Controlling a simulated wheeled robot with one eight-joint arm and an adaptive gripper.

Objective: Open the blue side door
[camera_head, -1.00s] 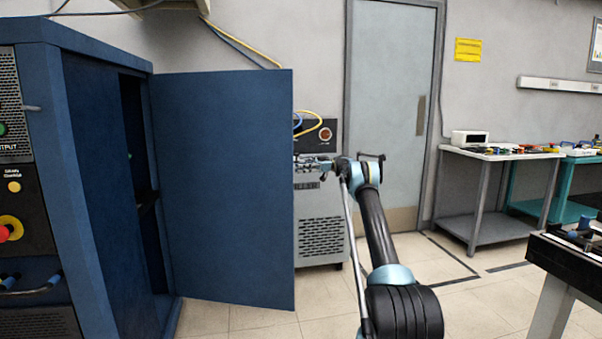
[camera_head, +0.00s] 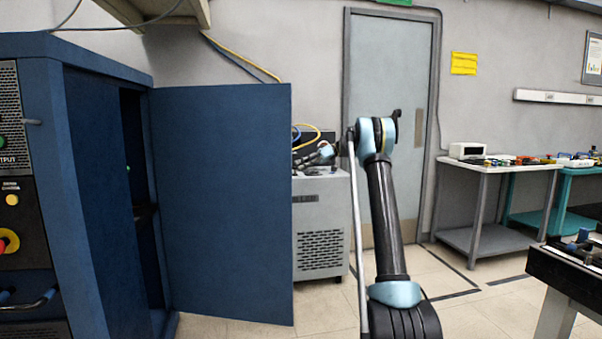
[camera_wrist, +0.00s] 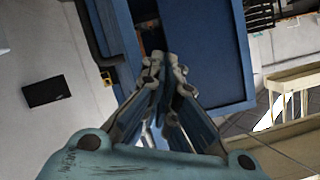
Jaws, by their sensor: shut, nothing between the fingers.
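The blue side door (camera_head: 222,200) stands swung out from the side of the blue cabinet (camera_head: 100,190), leaving a dark opening between them. In the wrist view the blue door (camera_wrist: 205,50) lies beyond the fingertips, with a dark gap at its left. My gripper (camera_wrist: 165,65) is shut and empty, its fingertips together. I cannot tell whether the fingers touch the door.
A grey machine (camera_head: 322,225) stands behind the door's right edge. A grey room door (camera_head: 388,80) is in the back wall. A workbench (camera_head: 495,165) with small items is at right, and a dark-topped table (camera_head: 570,275) is at the near right. Floor between is clear.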

